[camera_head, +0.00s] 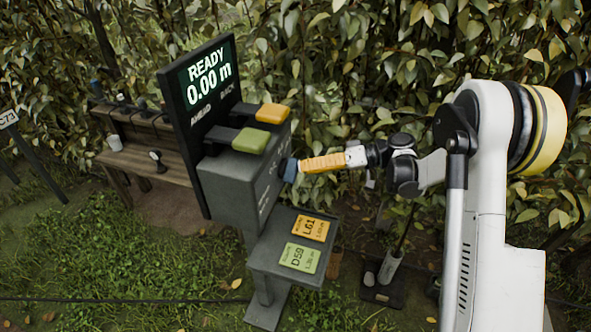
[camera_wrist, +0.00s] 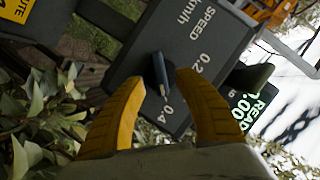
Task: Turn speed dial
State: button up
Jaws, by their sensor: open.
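The speed dial (camera_wrist: 160,73) is a dark blue-grey bar knob on a dark panel marked SPEED, km/h, 0.2 and 0.4. In the wrist view its light mark sits by the 0.4 label. The dial (camera_head: 288,170) also shows in the head view, on the side of the grey control box (camera_head: 228,186). My gripper (camera_wrist: 160,79) is open, with its two yellow fingers spread on either side of the dial in the wrist view and gaps visible. In the head view the fingertips (camera_head: 301,164) are right at the dial; contact cannot be told.
A screen (camera_head: 208,82) above the box reads READY 0.00 m. An orange lever (camera_head: 272,113) and a green lever (camera_head: 250,141) stick out on top. A shelf (camera_head: 263,257) below holds an orange card (camera_head: 310,228) and a green card (camera_head: 299,258). Leafy branches surround the box.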

jog(key=v, duration=0.8)
jog(key=shift+d+r, duration=0.1)
jog(key=shift+d, duration=0.05)
